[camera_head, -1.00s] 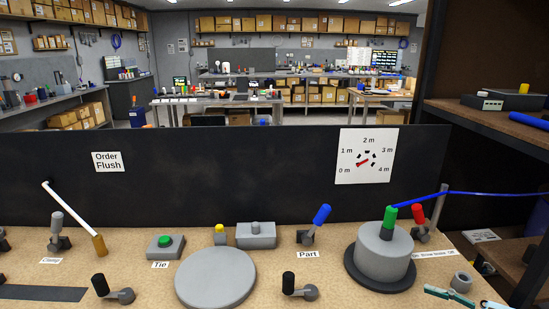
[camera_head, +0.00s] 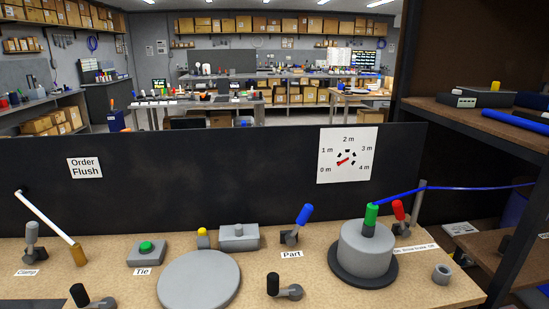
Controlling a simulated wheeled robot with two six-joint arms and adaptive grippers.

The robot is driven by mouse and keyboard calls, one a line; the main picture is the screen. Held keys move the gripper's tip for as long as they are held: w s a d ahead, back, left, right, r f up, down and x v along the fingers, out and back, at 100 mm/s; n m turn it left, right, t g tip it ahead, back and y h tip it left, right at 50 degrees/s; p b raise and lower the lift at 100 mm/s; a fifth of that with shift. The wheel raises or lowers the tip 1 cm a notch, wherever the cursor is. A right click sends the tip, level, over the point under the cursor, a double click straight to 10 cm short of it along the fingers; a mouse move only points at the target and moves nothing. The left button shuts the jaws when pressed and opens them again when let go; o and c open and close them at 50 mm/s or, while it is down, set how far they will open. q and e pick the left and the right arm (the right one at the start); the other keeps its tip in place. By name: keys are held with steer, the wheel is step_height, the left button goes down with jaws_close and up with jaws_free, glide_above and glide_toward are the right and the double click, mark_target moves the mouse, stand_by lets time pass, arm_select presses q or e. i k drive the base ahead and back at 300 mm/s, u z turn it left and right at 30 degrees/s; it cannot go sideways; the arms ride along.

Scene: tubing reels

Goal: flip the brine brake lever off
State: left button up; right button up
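A red-handled lever (camera_head: 398,210) stands at the right back of the bench, behind the grey reel. A small label in front of it (camera_head: 415,249) seems to read "On Brine brake Off". Its red handle points up and leans slightly left. The reel and its green-topped post (camera_head: 371,216) stand close in front and to the left, and part of the lever's base is hard to see. Neither of my grippers shows in the head view.
The grey reel (camera_head: 364,246) sits on a dark disc, with blue tubing (camera_head: 455,188) running right from its top. A blue lever (camera_head: 304,214) stands over the "Part" label. A grey ring (camera_head: 441,273) lies at the right front. A dark shelf (camera_head: 470,118) stands at the right.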

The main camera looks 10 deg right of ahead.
mark_target(397, 206)
steer(key=z, duration=0.05)
steer(key=k, duration=0.5)
steer(key=z, duration=1.45)
steer(key=i, duration=1.15)
steer(key=u, duration=2.1)
